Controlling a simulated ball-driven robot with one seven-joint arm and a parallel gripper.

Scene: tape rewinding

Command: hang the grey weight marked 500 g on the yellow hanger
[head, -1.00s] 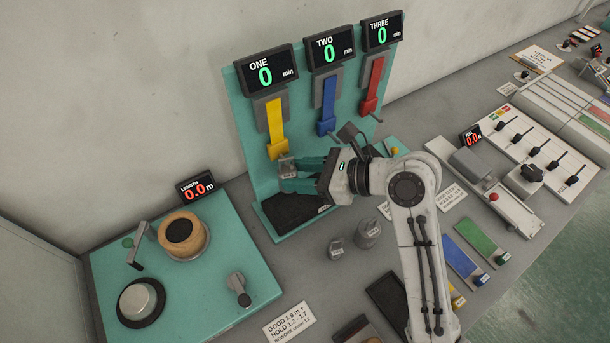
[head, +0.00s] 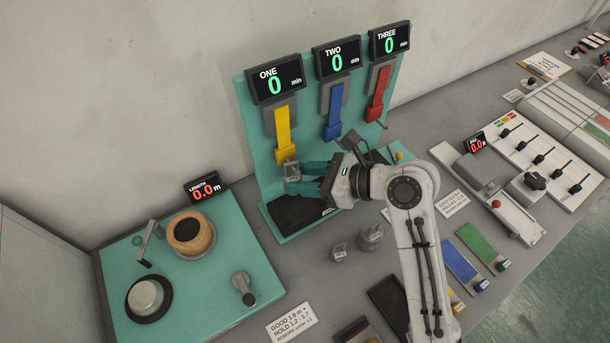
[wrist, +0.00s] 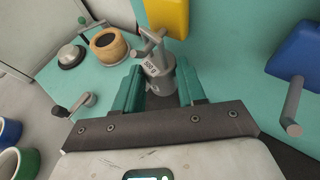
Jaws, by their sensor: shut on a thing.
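My gripper (head: 304,176) is shut on the grey weight (head: 291,170), just below the yellow hanger (head: 285,153). In the wrist view the weight (wrist: 158,76) sits between the teal fingers (wrist: 160,92), with a white label that seems to read 500 g. The weight's hook on top is beside or over the grey peg under the yellow hanger (wrist: 167,14). I cannot tell whether hook and peg touch. The yellow hanger's display ONE reads 0 min.
A blue hanger (head: 333,125) and a red hanger (head: 375,107) hang to the right on the teal board. Two other grey weights (head: 339,251) (head: 370,237) stand on the bench in front. A teal winder base (head: 205,300) with a tape roll (head: 190,233) is at left.

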